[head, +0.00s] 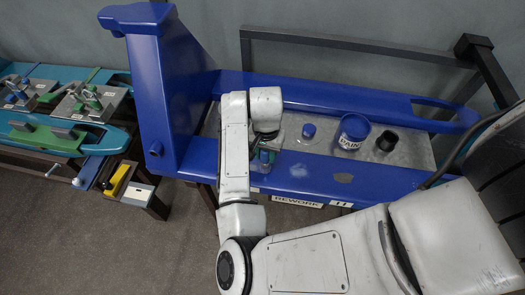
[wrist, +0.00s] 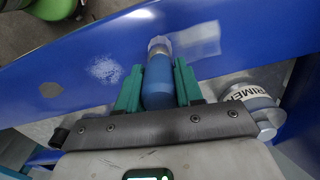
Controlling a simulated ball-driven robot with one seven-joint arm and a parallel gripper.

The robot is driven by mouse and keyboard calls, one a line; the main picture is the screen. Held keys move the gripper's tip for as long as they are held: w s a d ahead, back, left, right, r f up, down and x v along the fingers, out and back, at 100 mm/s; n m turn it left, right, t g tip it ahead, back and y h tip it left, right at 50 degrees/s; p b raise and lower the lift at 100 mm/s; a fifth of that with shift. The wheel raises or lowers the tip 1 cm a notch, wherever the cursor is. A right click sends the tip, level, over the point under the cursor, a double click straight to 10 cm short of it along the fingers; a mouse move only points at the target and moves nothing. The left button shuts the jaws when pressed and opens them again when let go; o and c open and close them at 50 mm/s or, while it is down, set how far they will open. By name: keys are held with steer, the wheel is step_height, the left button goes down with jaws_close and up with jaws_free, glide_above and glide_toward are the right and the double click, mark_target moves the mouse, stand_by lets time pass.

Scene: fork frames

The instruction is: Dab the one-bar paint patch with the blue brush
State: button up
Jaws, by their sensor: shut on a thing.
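My gripper (wrist: 158,92), with green fingers, is shut on the blue brush (wrist: 157,80). The brush's pale bristle end (wrist: 159,45) points away from the palm, over the blue fork surface (wrist: 245,30). In the wrist view, a pale rectangular patch (wrist: 197,40) lies right beside the bristles, a speckled white patch (wrist: 105,70) lies left, and a grey patch (wrist: 50,90) farther left. I cannot tell whether the bristles touch the surface. In the head view, the speckled patch (head: 298,170) and grey patch (head: 342,177) show right of the gripper (head: 266,156). A two-bar label (head: 341,204) shows; no one-bar label is visible.
A paint bucket (head: 352,132), a blue-topped jar (head: 308,131) and a black cup (head: 386,141) stand on the grey tray (head: 410,150) behind. A primer can (wrist: 248,98) is close right of the gripper. A rework sign (head: 297,201) hangs in front.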

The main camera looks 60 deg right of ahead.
steer(key=shift+r, duration=0.1)
steer(key=shift+r+p, duration=0.65)
steer(key=shift+p, duration=0.05)
steer(key=shift+w+f, duration=0.1)
steer(key=shift+w+a+f+b, duration=0.1)
steer(key=shift+w+a+b, duration=0.2)
steer(key=shift+w, duration=0.65)
steer(key=shift+w+a+b, duration=0.1)
steer(key=shift+w+a, duration=0.3)
steer(key=shift+w, duration=0.55)
steer(key=shift+f+b, duration=0.3)
steer(key=shift+f, duration=0.3)
steer(key=shift+w, duration=0.15)
